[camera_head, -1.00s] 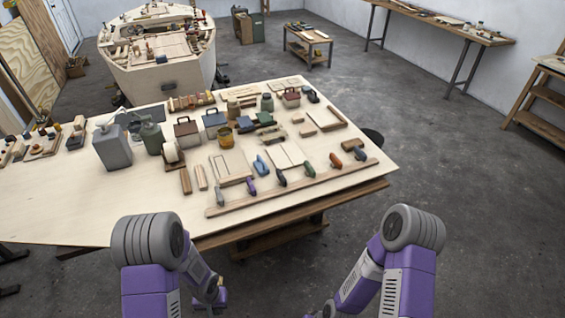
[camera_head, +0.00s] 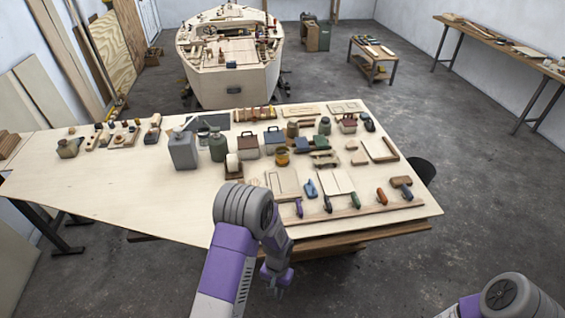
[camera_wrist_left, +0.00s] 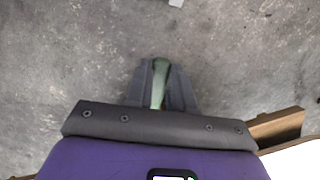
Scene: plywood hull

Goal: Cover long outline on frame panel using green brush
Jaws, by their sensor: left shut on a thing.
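My left gripper (camera_head: 279,284) hangs low in front of the table's near edge, over the floor. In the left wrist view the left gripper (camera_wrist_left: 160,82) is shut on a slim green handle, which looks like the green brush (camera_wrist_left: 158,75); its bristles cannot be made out. Pale flat panels lie on the table; one with a darker outline (camera_head: 283,183) is near the front, and a framed one (camera_head: 381,150) is at the right. I cannot tell which is the frame panel. My right gripper is out of view; only its arm shows at lower right.
A wooden strip (camera_head: 350,217) with several coloured handles along it lies by the front edge of the plywood table (camera_head: 130,187). Grey canisters (camera_head: 183,150) and toolboxes stand behind. The table's left front is bare. A boat hull (camera_head: 228,85) stands beyond.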

